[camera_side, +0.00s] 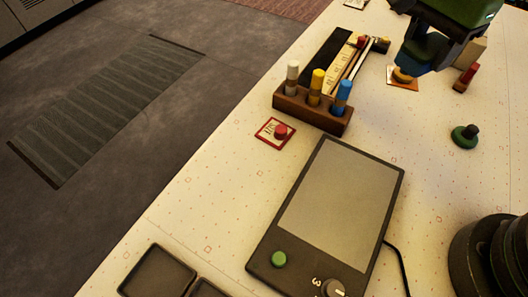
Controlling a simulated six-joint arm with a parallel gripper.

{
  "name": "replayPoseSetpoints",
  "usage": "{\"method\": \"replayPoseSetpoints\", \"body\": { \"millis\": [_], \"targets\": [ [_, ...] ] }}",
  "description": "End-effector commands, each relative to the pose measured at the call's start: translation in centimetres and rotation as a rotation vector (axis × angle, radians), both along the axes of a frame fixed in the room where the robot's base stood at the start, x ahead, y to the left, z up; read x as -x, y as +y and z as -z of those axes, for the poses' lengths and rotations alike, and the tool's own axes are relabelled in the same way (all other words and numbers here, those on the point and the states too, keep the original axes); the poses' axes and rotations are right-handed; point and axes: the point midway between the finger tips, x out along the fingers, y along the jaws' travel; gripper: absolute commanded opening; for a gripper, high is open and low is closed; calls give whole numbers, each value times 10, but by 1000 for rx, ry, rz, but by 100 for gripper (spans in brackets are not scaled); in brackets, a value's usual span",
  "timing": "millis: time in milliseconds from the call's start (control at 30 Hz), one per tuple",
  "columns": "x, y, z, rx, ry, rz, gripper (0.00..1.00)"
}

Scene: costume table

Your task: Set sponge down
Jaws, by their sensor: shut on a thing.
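The sponge (402,76) is a small tan, rounded piece near the top right. It is at or just above an orange-edged card (408,87) on the table; I cannot tell whether it touches the card. My gripper (404,67) comes down from the upper right, dark with blue and green parts. It is shut on the sponge from above, and its fingers hide the sponge's upper part.
A wooden rack (312,108) with white, yellow and blue capped bottles stands left of my gripper. A red-handled tool (466,77) and a green knobbed piece (465,136) are to the right. A grey-screened tablet (340,205) fills the middle front.

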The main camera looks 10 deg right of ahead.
Motion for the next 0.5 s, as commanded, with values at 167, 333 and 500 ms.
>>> {"method": "replayPoseSetpoints", "body": {
  "millis": [167, 333, 500],
  "targets": [
    [-19, 51, 0, 5, 0, -152, 28],
    [-25, 126, 0, 9, 4, -350, 28],
    [-7, 216, 1, 11, 3, -572, 28]
  ]
}}
